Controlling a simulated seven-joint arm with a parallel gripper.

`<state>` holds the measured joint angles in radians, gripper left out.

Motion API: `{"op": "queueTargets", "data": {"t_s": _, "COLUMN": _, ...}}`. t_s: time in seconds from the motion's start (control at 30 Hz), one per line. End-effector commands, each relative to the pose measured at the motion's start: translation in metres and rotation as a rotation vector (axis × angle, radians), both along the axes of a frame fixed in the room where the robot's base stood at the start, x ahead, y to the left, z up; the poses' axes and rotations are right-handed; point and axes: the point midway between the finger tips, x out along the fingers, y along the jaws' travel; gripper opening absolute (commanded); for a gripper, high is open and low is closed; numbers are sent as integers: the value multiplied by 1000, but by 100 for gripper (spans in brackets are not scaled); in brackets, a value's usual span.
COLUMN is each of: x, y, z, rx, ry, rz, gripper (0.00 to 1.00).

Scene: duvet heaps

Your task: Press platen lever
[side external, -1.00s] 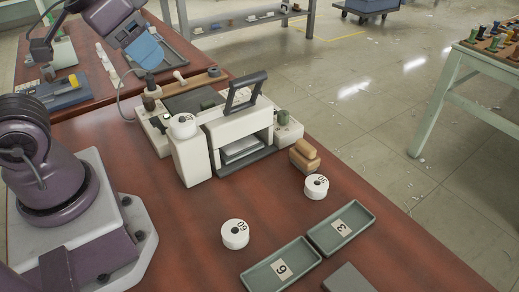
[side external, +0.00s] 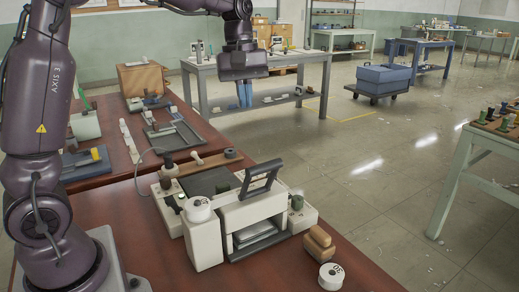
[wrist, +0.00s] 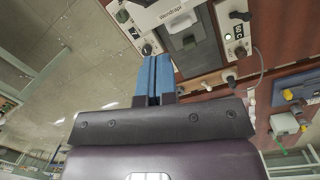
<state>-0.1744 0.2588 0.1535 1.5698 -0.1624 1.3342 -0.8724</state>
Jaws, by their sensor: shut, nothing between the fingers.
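The platen lever is a dark, frame-shaped handle (side external: 262,178) standing tilted up on top of the white press machine (side external: 206,250) on the red-brown table. My gripper (side external: 244,107) has blue fingers pointing down. In the side view it appears above the lever and apart from it, with a clear gap; the depth between them is hard to judge. The wrist view shows the blue fingers (wrist: 153,60) together and empty, with part of the machine (wrist: 157,14) and its grey panel (wrist: 190,45) beyond them. I cannot make out the lever in the wrist view.
A white numbered roll (side external: 331,276) and a tan wooden block (side external: 319,242) lie right of the machine. A white roll (side external: 198,209) sits on the machine's front left part. A cable (side external: 137,172) runs behind it. Open floor (side external: 360,150) lies to the right.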

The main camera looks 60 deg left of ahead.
Motion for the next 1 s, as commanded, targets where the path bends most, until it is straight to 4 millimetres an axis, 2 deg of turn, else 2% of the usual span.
{"op": "queueTargets", "data": {"t_s": 0.03, "x": 7, "y": 2, "z": 6, "rx": -8, "ry": 12, "rz": 77, "gripper": 0}}
{"op": "queueTargets", "data": {"t_s": 0.13, "x": 9, "y": 0, "z": 20, "rx": -26, "ry": 25, "rz": 204, "gripper": 0}}
{"op": "queueTargets", "data": {"t_s": 0.23, "x": 6, "y": -2, "z": 23, "rx": -38, "ry": 55, "rz": 284, "gripper": 0}}
{"op": "queueTargets", "data": {"t_s": 0.67, "x": 4, "y": -3, "z": 23, "rx": -40, "ry": 70, "rz": 332, "gripper": 0}}
{"op": "queueTargets", "data": {"t_s": 0.83, "x": 4, "y": -5, "z": 12, "rx": -40, "ry": 72, "rz": 331, "gripper": 0}}
{"op": "queueTargets", "data": {"t_s": 1.0, "x": 4, "y": -9, "z": -18, "rx": -40, "ry": 74, "rz": 331, "gripper": 0}}
